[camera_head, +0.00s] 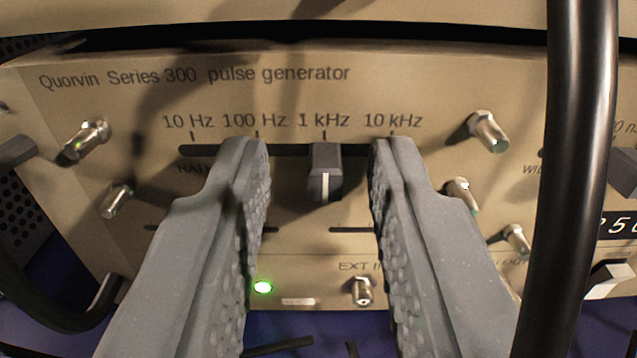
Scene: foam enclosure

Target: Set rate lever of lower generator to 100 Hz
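The pulse generator (110,105) fills the view, its beige panel marked "Quorvin Series 300 pulse generator". Its rate slot carries the marks 10 Hz, 100 Hz, 1 kHz and 10 kHz. The rate lever (325,175), a dark grey block with a white line, stands under the 1 kHz mark. My gripper (318,165) is open around the lever, with one grey finger on each side and a gap on both sides. The left fingertip is near the 100 Hz mark and the right one near 10 kHz. The fingers hide parts of the slot and the panel below.
A black handle (578,180) stands upright at the right, close to the right finger. Another dark handle (60,310) curves at the lower left. Metal knobs and connectors (488,130) stick out of the panel. A green lamp (263,287) is lit. Another panel overhangs above.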

